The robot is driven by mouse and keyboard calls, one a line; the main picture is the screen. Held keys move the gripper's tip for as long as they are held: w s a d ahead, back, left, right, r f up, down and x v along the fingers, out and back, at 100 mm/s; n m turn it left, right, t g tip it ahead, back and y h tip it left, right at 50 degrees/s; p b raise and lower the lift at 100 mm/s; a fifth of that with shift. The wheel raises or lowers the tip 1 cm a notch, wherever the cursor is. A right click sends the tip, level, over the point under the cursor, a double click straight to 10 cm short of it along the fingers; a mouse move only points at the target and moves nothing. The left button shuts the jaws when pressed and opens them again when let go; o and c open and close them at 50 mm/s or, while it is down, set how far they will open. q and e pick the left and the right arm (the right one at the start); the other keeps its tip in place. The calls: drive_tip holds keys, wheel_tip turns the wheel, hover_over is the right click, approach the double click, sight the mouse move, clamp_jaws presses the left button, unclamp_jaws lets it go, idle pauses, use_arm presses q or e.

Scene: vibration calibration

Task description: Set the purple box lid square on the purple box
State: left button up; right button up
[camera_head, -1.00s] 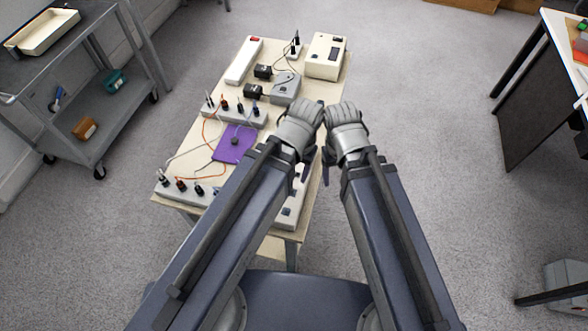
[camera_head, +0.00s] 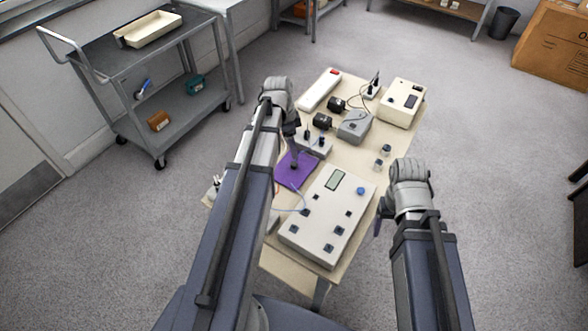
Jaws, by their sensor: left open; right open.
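A flat purple piece (camera_head: 297,173) with a dark knob in its middle lies on the table, left of the panel box. I cannot tell whether it is the lid alone or the lid on the purple box; no second purple part shows clearly. My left gripper (camera_head: 294,150) is open and points down just above the purple piece, close to its knob. Its fingers are small and partly merge with the knob, but it does not visibly hold anything. My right gripper (camera_head: 380,214) is open and empty, beside the table's right edge.
A white panel box (camera_head: 323,220) with a display and knobs fills the table's front. Behind are a grey device (camera_head: 355,127), a beige instrument (camera_head: 402,103), a power strip (camera_head: 320,90) and two small metal pieces (camera_head: 381,156). A grey cart (camera_head: 190,62) stands left.

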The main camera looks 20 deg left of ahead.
sight(294, 164)
use_arm(q)
drive_tip(key=shift+w+d+f+b, duration=0.1)
drive_tip(key=shift+d+f+b, duration=0.05)
drive_tip(key=shift+f+b, duration=1.2)
drive_tip(key=f+b, duration=0.4)
drive_tip(key=shift+s+d+f, duration=0.1)
drive_tip(key=shift+s+f, duration=0.1)
drive_tip(key=shift+s, duration=0.1)
drive_tip(key=shift+w+f+b, duration=0.1)
drive_tip(key=shift+f+b, duration=0.4)
drive_tip(key=shift+b, duration=0.15)
drive_tip(key=shift+r, duration=0.1)
drive_tip(key=shift+c, duration=0.2)
clamp_jaws()
